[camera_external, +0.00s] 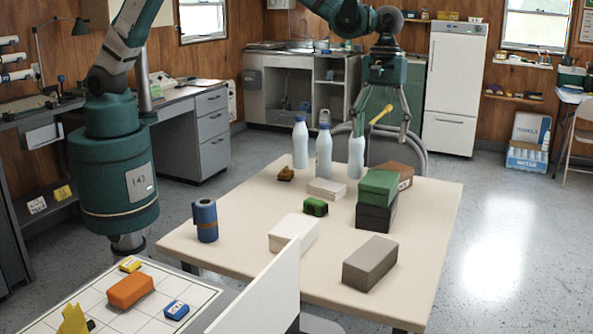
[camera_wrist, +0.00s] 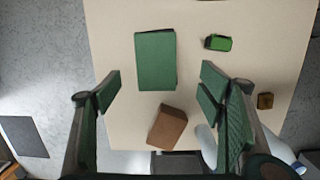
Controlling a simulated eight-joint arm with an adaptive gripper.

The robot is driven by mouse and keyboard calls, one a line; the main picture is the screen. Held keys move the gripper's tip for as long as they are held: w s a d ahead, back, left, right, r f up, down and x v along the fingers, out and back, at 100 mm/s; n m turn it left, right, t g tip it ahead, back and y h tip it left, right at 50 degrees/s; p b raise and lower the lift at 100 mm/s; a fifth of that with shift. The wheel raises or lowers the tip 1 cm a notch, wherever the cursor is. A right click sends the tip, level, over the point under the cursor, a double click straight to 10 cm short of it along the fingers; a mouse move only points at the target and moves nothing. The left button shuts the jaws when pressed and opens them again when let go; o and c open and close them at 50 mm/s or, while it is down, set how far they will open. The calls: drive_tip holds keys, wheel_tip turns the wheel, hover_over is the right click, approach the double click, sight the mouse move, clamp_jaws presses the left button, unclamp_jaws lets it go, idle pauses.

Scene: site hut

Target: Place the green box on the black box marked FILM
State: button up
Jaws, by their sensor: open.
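The green box (camera_external: 377,185) rests flat on top of the black box (camera_external: 375,217), near the right side of the cream table. In the wrist view the green box (camera_wrist: 155,60) covers nearly all of the black one, with only a thin dark edge showing at its right. I cannot read any FILM marking from here. My gripper (camera_external: 381,138) hangs above the boxes, fingers pointing down and spread wide, with nothing between them. In the wrist view my gripper (camera_wrist: 161,88) shows its two green finger pads apart, and the green box lies below, clear of them.
A brown box (camera_external: 401,174) stands just behind the stack. Three white bottles (camera_external: 324,155) are to its left. A small green-and-black item (camera_external: 315,207), white boxes (camera_external: 292,231), a grey box (camera_external: 370,262) and a blue roll (camera_external: 206,220) share the table.

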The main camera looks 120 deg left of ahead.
drive_tip(key=s+d+r+m+t, duration=0.1)
drive_tip(key=s+d+r+m, duration=0.2)
drive_tip(key=s+r, duration=0.35)
drive_tip(key=s+d+r+m+t+y, duration=0.1)
drive_tip(key=s+d+r+m, duration=0.1)
drive_tip(key=s+d+r, duration=0.35)
drive_tip(key=s+d+r+m+t, duration=0.1)
drive_tip(key=s+d+r+m, duration=0.15)
drive_tip(key=s+r, duration=0.55)
drive_tip(key=s+d+f+m+t, duration=0.1)
drive_tip(key=s+m, duration=0.4)
drive_tip(key=s, duration=0.8)
drive_tip(key=s+d+f+m+t, duration=0.2)
drive_tip(key=s+d+m+t, duration=0.1)
drive_tip(key=s, duration=1.1)
drive_tip(key=shift+d+f+m+y, duration=0.25)
drive_tip(key=shift+d+m, duration=0.2)
drive_tip(key=shift+m, duration=0.5)
